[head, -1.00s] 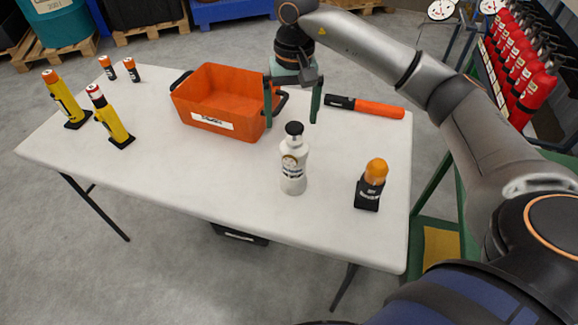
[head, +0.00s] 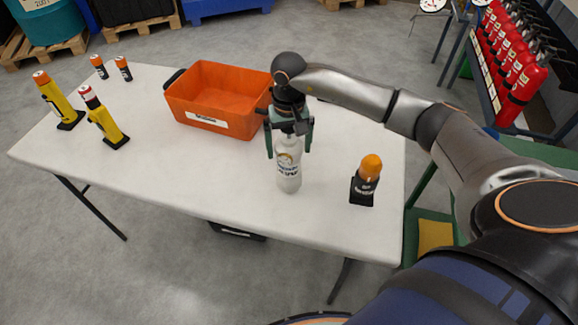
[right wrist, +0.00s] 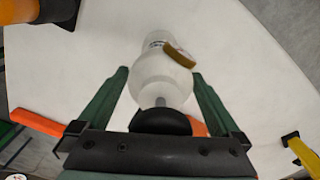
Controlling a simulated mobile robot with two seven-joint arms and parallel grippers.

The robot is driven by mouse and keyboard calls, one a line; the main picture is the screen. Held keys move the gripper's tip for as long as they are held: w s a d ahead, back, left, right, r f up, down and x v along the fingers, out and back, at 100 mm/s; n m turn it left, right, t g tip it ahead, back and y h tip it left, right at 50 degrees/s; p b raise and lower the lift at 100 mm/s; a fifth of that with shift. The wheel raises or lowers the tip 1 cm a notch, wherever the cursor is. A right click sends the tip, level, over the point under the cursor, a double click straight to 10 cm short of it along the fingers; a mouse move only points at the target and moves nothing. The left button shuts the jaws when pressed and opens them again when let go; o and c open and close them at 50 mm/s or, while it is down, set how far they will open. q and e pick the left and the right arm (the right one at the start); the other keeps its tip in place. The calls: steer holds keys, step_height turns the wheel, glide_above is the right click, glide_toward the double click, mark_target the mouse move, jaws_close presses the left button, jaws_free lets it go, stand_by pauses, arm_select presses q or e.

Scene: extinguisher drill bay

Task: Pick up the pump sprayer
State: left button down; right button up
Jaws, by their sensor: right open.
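The pump sprayer, a white bottle (head: 288,172) with a label and a dark top, stands upright on the white table. My right gripper (head: 288,148) is over it from above, its two green fingers on either side of the bottle's upper part. In the right wrist view the bottle (right wrist: 160,75) lies between the open fingers (right wrist: 158,88), with a visible space to each finger. Its black top (right wrist: 160,121) is close to the palm. In the head view the gripper hides the bottle's top. My left gripper is not in view.
An orange bin (head: 215,127) stands behind left of the bottle. A black device with an orange cap (head: 366,180) stands to the right. Yellow torches (head: 108,127) stand at the left. Clear tabletop (head: 220,190) lies in front and left of the bottle.

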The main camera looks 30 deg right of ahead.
steer(key=shift+f, duration=0.1)
steer(key=shift+c, duration=0.2)
jaws_close()
steer(key=shift+w, duration=0.1)
stand_by(0.7)
